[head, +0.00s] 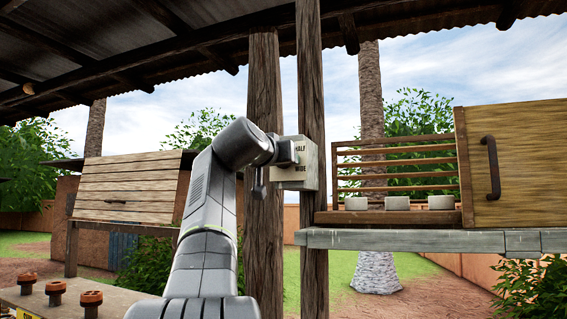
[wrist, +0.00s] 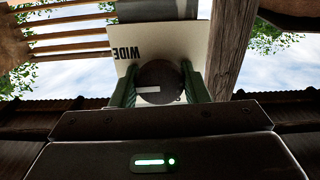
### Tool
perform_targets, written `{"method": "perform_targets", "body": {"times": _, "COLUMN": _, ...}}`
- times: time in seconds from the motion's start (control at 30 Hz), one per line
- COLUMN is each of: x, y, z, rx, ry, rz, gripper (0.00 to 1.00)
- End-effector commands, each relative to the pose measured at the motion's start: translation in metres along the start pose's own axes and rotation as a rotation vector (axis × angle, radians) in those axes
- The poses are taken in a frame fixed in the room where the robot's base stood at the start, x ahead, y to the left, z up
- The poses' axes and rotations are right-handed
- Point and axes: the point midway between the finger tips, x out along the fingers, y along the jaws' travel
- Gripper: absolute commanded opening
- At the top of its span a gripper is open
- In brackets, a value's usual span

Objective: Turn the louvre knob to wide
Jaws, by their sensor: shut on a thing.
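The pale control box (head: 309,176) is fixed at the wooden posts, with the words HALF and WIDE on its face. My gripper (head: 281,158) is at the left part of this face, and my arm hides the knob in the head view. In the wrist view the dark round louvre knob (wrist: 162,75) sits between the green fingers of my gripper (wrist: 158,74), which are shut on it. A white mark on the knob points left in that view. The word WIDE stands upside down on the plate (wrist: 143,38), above and left of the knob, apart from the mark's line.
Right of the box are wooden louvre slats (head: 395,162), pale blocks (head: 397,204) on a ledge, and a wooden door (head: 522,150) with a dark handle. Posts (head: 312,120) stand close to my gripper. A bench with brown knobs (head: 56,290) is at lower left.

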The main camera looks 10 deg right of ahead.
Motion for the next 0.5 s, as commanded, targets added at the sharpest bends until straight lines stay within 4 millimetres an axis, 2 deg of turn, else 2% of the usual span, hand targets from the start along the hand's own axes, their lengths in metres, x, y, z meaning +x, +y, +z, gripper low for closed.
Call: {"method": "perform_targets", "body": {"times": 0.5, "x": 0.0011, "y": -0.0007, "z": 0.003, "rx": 0.057, "ry": -0.007, "rz": 0.0, "gripper": 0.19}}
